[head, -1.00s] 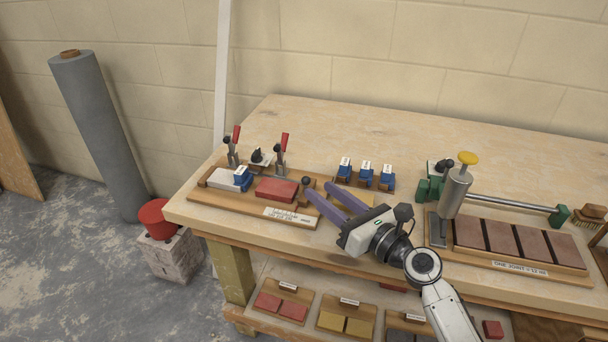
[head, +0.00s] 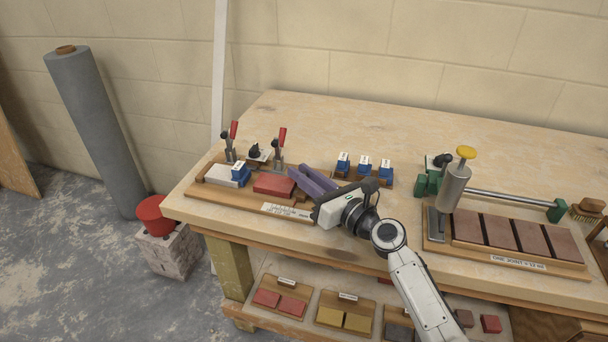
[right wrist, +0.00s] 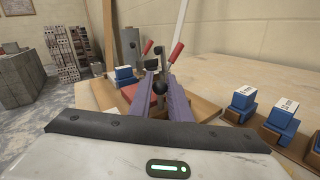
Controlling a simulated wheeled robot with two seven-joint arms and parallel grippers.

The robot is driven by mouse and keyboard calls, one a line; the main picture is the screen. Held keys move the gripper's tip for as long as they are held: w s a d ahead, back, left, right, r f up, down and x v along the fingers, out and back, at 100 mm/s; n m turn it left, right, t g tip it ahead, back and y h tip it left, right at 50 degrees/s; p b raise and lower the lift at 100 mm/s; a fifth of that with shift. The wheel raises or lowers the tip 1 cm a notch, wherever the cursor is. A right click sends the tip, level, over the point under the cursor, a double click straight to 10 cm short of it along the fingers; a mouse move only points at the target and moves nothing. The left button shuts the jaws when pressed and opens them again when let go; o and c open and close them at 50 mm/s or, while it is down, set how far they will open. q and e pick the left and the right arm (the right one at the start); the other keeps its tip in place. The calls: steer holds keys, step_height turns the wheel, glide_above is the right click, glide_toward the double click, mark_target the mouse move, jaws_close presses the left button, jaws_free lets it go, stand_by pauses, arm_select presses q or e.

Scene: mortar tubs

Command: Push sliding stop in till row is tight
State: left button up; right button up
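The jig board (head: 238,203) lies at the left end of the bench, with a pale block (head: 219,175) and a red brick (head: 274,184) in a row. A blue piece with a white top (head: 240,172) sits between them. The sliding stop's black ball knob (right wrist: 159,87) shows between my right fingers in the right wrist view; in the head view the fingers hide it. My right gripper (head: 298,169) reaches in at the right of the red brick, its purple fingers drawn together on the knob. The stop's body and any gap to the brick are hidden. My left gripper is out of view.
Two red-handled clamps (head: 231,143) (head: 280,143) stand behind the row. Several blue pieces (head: 364,167) stand on a wooden strip to the right. A yellow-topped cylinder (head: 456,182) and a board of brown bricks (head: 500,235) are farther right. The bench's back is clear.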

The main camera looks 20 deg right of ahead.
mark_target(285, 184)
steer(key=w+a, duration=0.2)
steer(key=a, duration=0.1)
steer(key=shift+w+a+r+p, duration=0.1)
steer(key=shift+p, duration=0.2)
steer(key=shift+w+a, duration=0.2)
steer(key=shift+a, duration=0.15)
steer(key=o, duration=0.9)
steer(key=v, duration=1)
steer(key=shift+s+p, duration=0.15)
steer(key=shift+p, duration=0.25)
